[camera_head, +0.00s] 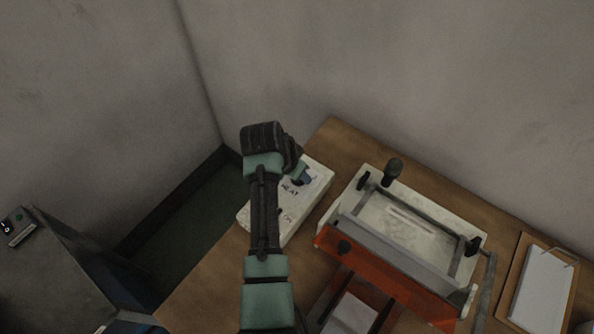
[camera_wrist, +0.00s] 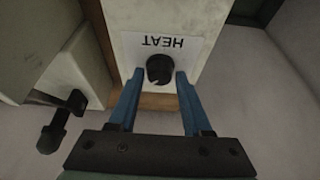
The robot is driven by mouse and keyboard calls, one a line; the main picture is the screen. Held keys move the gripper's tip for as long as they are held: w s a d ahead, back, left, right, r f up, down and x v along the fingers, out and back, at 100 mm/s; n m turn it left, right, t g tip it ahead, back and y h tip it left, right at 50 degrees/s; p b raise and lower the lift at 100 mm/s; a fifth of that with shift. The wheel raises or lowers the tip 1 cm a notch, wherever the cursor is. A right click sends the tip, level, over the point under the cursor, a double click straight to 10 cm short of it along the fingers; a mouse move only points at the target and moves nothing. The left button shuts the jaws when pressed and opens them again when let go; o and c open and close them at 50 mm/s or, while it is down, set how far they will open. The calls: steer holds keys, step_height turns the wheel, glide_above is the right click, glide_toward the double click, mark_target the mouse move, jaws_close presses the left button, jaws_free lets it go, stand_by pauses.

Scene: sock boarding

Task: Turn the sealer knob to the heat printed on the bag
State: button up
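The white sealer control box (camera_head: 303,207) stands at the table's left end in the head view, with a HEAT label on its top. In the wrist view its dark round knob (camera_wrist: 159,68) sits below the upside-down HEAT print on a pale panel (camera_wrist: 192,50). My gripper (camera_wrist: 160,74) is open, its two blue fingers on either side of the knob, with small gaps that seem to show. In the head view my gripper (camera_head: 303,179) is over the box and the knob is hidden. The knob's setting is too small to read. No printed bag heat is legible.
The sealer press (camera_head: 410,228) with an orange front bar stands to the right of the box. A white piece (camera_head: 352,314) lies in front of it. A board with a white sheet (camera_head: 541,290) lies at far right. Walls close in behind; a dark cabinet (camera_head: 60,270) stands left.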

steer(key=shift+o, duration=1.4)
steer(key=v, duration=1.3)
steer(key=shift+d, duration=0.1)
